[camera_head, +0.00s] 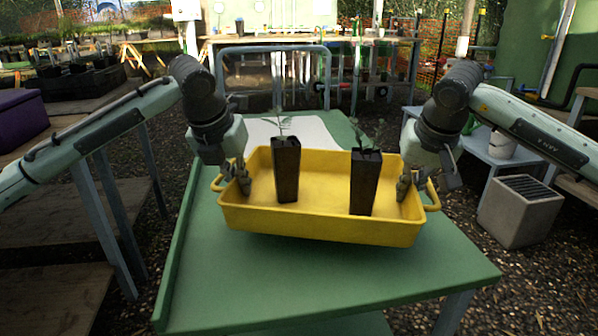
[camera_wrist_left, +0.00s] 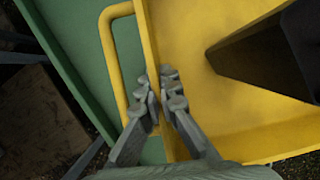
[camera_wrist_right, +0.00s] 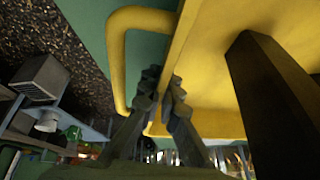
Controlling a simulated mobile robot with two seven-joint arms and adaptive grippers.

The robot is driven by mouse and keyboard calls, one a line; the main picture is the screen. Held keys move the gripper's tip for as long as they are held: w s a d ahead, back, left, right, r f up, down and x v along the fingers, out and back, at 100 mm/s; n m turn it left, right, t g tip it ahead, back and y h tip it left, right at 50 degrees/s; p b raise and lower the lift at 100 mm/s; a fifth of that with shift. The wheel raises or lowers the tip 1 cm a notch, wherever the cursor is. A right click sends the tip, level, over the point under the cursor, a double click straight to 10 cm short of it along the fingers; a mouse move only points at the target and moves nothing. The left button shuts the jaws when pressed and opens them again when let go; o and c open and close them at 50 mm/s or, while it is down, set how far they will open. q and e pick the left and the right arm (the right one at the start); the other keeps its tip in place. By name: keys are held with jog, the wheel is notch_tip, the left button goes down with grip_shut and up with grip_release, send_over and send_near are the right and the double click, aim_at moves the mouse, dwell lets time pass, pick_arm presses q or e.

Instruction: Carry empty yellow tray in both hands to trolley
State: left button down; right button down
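The yellow tray (camera_head: 320,229) is over the green-topped table (camera_head: 340,285), with a dark shadow under its front edge; it looks slightly raised. The tray is not empty: two tall dark square tubes (camera_head: 286,172) (camera_head: 364,185) with small seedlings stand upright in it. My left gripper (camera_head: 244,186) has its fingers on both sides of the tray's left wall, beside the handle loop, as the left wrist view (camera_wrist_left: 163,90) shows. My right gripper (camera_head: 403,186) grips the right wall the same way in the right wrist view (camera_wrist_right: 163,90). I cannot tell which stand is the trolley.
A white sheet (camera_head: 300,137) lies on the green top behind the tray. A grey tubular frame (camera_head: 272,50) rises behind it. To the right are a blue-grey stand (camera_head: 482,148) with a white bucket (camera_head: 502,146) and a grey slatted box (camera_head: 520,210). A purple box (camera_head: 20,115) is at left.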

aim_at(242, 203)
pick_arm(q)
jog(key=shift+a, duration=0.15)
pick_arm(e)
jog(key=shift+d, duration=0.15)
